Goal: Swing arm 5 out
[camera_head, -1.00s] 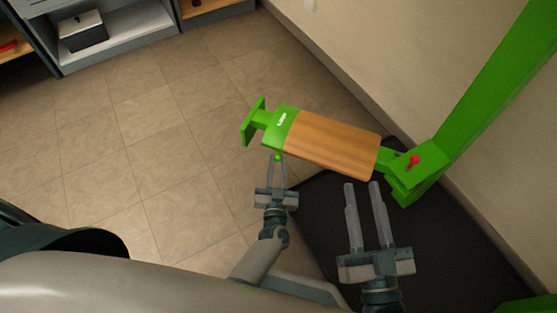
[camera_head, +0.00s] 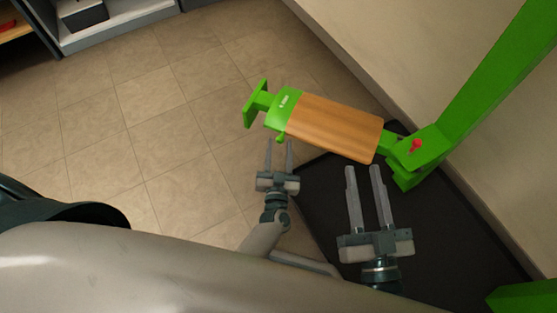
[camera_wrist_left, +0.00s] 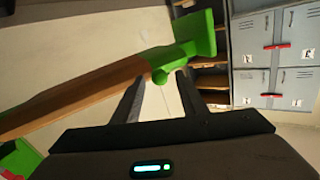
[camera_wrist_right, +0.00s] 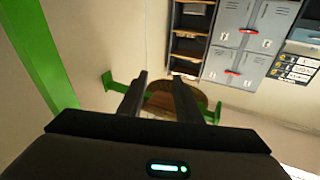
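Arm 5 is most likely the green arm with a wooden top (camera_head: 338,125); its label is too small to read. Its right end joins a green post bracket, and its left end has a green end plate (camera_head: 255,103). A small green knob (camera_head: 281,138) hangs under its near left edge and also shows in the left wrist view (camera_wrist_left: 159,77). My left gripper (camera_head: 279,142) is open, its fingertips either side of the knob in view; I cannot tell whether they touch it. My right gripper (camera_head: 363,168) is open and empty, in front of the arm's right part.
A red handle (camera_head: 416,145) sits on the bracket of the green post (camera_head: 475,85). A black mat (camera_head: 440,230) lies below, beside the wall. Grey lockers (camera_wrist_left: 272,55) and shelves stand farther off. The tiled floor (camera_head: 130,120) on the left is clear.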

